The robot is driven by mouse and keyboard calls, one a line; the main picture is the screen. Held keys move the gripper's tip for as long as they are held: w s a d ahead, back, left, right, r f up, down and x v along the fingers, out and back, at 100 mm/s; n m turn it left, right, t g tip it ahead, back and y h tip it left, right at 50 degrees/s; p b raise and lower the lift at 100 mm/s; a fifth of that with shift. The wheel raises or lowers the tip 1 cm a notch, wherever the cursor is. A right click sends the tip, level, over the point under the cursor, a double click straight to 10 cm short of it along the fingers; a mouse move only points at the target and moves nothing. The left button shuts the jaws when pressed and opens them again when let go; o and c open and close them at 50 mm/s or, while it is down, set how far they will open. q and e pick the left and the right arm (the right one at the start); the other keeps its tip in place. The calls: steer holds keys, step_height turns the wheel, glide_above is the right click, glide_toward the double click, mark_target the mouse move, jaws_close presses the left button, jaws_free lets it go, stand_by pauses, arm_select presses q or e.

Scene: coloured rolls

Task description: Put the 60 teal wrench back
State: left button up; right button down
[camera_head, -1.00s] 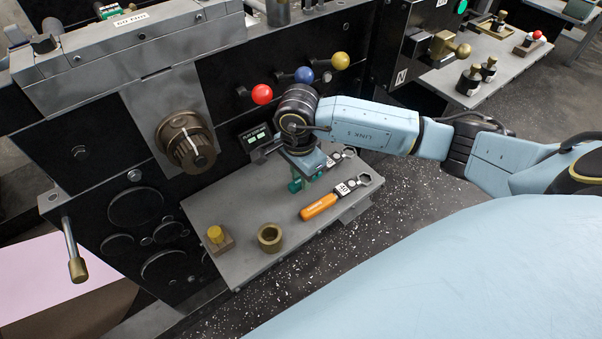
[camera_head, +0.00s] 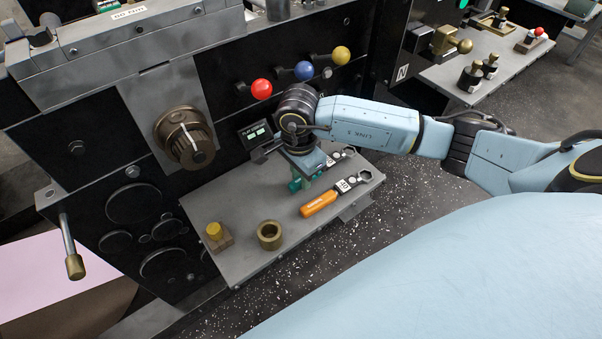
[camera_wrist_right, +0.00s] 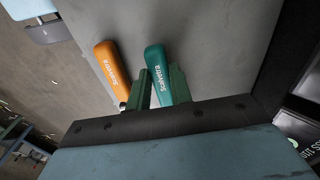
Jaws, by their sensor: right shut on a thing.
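The teal wrench lies on the grey side table (camera_head: 225,195), beside the orange wrench (camera_head: 318,203) marked 40. In the head view its teal handle (camera_head: 295,184) shows under my right gripper (camera_head: 303,180), and its open head end (camera_head: 341,154) sticks out beyond. Its number is hidden by the gripper. In the right wrist view the teal handle (camera_wrist_right: 157,66) runs between the two green fingers of my right gripper (camera_wrist_right: 160,90), which is shut on it. I cannot tell whether the wrench touches the table. My left gripper is not in view.
A brass ring (camera_head: 270,235) and a yellow-knobbed block (camera_head: 216,235) stand on the table's near-left part. The machine's dark front with a brass dial (camera_head: 185,137) and red (camera_head: 261,89), blue (camera_head: 304,71) and yellow (camera_head: 340,55) lever balls rises behind the table.

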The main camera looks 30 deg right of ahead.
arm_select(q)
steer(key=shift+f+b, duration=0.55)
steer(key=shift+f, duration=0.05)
arm_select(e)
steer(key=shift+f, duration=0.7)
steer(key=c, duration=0.7)
jaws_free()
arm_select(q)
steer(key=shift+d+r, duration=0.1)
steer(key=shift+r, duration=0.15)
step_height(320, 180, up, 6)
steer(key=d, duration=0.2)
arm_select(e)
steer(key=shift+r, duration=0.15)
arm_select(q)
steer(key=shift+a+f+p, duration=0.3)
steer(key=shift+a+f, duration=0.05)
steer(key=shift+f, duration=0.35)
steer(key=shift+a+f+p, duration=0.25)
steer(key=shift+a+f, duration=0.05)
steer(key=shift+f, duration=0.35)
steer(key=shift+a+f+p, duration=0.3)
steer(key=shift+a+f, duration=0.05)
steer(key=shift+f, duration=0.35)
arm_select(e)
steer(key=shift+a+r, duration=0.1)
steer(key=shift+r, duration=2.75)
steer(key=shift+s, duration=0.1)
